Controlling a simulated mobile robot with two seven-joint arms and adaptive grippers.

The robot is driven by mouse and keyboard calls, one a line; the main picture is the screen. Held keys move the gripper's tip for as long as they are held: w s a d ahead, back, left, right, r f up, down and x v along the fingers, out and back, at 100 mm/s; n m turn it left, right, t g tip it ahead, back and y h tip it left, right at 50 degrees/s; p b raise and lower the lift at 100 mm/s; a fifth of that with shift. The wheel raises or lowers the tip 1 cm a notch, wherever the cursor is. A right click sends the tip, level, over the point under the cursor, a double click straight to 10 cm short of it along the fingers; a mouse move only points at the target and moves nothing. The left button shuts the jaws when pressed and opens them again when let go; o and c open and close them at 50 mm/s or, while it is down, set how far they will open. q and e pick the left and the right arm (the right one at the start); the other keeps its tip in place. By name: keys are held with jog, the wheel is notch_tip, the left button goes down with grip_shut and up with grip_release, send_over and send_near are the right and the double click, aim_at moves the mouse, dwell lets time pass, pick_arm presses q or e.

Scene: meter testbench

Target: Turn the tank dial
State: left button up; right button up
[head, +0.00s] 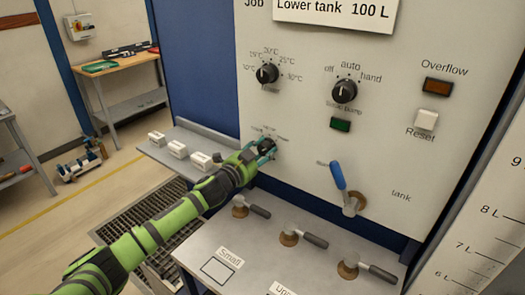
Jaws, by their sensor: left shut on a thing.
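The panel (300,105) carries a black dial (267,146) low on its left side, with small labels around it too small to read. My left gripper (264,150) is at this dial, its fingers shut around the knob and partly hiding it. The small tank label (401,197) stands at the lower right, beside a blue-handled lever (338,177). My right gripper is not in view.
A temperature dial (267,73) and an off/auto/hand dial (344,91) sit above. Several valve handles (303,240) stand on the bench below. White blocks (178,149) rest on a shelf left of the panel.

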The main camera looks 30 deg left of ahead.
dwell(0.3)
pick_arm(q)
jog(key=o, duration=1.1)
jog(key=shift+o, duration=0.2)
jog(key=s+a, duration=0.1)
jog(key=s, duration=1.1)
jog(key=shift+a, duration=0.35)
